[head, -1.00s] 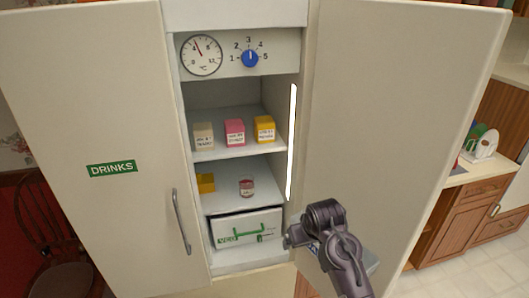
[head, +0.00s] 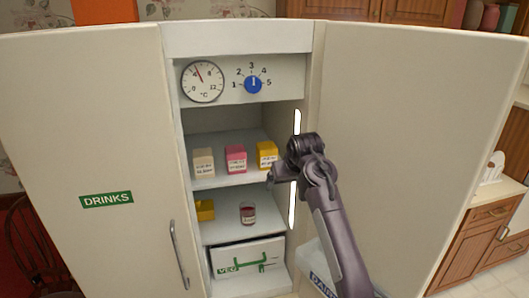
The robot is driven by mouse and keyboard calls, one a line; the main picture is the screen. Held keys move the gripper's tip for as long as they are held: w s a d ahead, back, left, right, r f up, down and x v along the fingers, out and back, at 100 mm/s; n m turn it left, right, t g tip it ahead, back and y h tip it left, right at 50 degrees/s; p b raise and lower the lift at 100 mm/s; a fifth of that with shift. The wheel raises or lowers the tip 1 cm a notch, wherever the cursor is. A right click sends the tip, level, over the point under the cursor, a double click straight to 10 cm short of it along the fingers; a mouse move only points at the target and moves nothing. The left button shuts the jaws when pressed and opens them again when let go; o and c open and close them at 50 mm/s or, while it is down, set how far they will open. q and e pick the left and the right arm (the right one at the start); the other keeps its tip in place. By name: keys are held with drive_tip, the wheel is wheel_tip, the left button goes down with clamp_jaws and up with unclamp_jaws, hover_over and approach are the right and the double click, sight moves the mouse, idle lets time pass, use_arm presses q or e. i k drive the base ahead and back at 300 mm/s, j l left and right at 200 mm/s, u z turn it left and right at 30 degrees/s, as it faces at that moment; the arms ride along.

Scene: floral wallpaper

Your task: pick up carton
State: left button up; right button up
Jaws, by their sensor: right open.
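Three small cartons stand in a row on the upper shelf (head: 220,181) of the open fridge: a beige carton (head: 204,162), a pink carton (head: 236,159) and a yellow carton (head: 266,155). Each has a white label too small to read. My right gripper (head: 271,178) is open and empty at the right front of the fridge, just below and in front of the yellow carton, near the shelf's front edge. Its fingers show small, and their exact gap to the shelf is unclear. My left gripper is out of view.
On the lower shelf stand a yellow block-like item (head: 205,210) and a red-filled jar (head: 248,213). Below is the VEG drawer (head: 225,262). The open doors, DRINKS on the left (head: 105,140) and the right door (head: 420,130), flank the opening. A DAIRY bin (head: 318,280) is at lower right.

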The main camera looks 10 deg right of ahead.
sight(267, 152)
drive_tip(key=i, duration=0.85)
